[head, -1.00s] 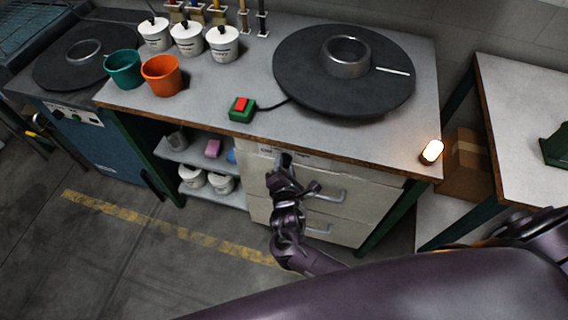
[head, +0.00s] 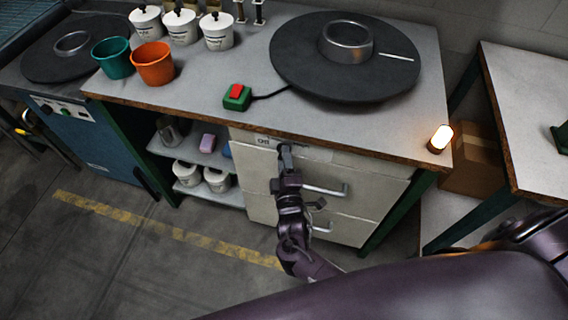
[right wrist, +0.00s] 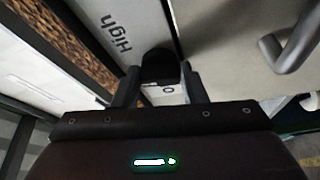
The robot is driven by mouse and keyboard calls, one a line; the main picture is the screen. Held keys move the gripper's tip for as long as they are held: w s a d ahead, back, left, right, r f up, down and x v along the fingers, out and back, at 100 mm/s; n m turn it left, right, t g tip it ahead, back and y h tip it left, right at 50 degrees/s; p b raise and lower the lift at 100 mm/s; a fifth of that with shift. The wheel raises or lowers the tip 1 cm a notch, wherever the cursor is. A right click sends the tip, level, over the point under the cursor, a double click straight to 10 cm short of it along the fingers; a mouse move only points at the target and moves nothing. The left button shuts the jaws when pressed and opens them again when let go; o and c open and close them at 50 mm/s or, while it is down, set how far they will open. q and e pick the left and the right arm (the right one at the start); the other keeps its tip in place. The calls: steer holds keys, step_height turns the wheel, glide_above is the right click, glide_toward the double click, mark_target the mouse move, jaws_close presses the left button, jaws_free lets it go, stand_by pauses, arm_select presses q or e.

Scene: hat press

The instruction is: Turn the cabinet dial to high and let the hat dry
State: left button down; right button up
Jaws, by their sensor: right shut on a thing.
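My right gripper (head: 285,152) is at the upper front of the cream cabinet (head: 345,170), under the worktop edge. In the right wrist view its two fingers (right wrist: 160,88) are shut on a dark round-ended dial (right wrist: 160,66). The word "High" (right wrist: 117,35) is printed on the panel beside the dial. In the head view the gripper hides most of the dial. A wide dark disc (head: 300,75) with a metal ring (head: 346,42) lies on the worktop; I cannot tell whether it is the hat. My left gripper is not in view.
Silver drawer handles (head: 325,190) stick out right of my gripper. A green box with a red button (head: 237,97), an orange cup (head: 153,64) and a teal cup (head: 112,60) stand on the worktop. A lit lamp (head: 440,138) is at its right corner.

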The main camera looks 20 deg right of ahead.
steer(key=m+b, duration=0.2)
steer(key=f+m+t+h+b, duration=0.1)
steer(key=m+b, duration=0.1)
steer(key=shift+m, duration=0.3)
steer(key=shift+a+r+m+t+h+b, duration=0.1)
steer(key=shift+m+t+h+b, duration=0.2)
steer(key=shift+m+h+b, duration=0.85)
steer(key=shift+m+y, duration=0.35)
steer(key=o, duration=1)
steer(key=shift+w, duration=0.1)
steer(key=v, duration=0.7)
steer(key=shift+s, duration=0.4)
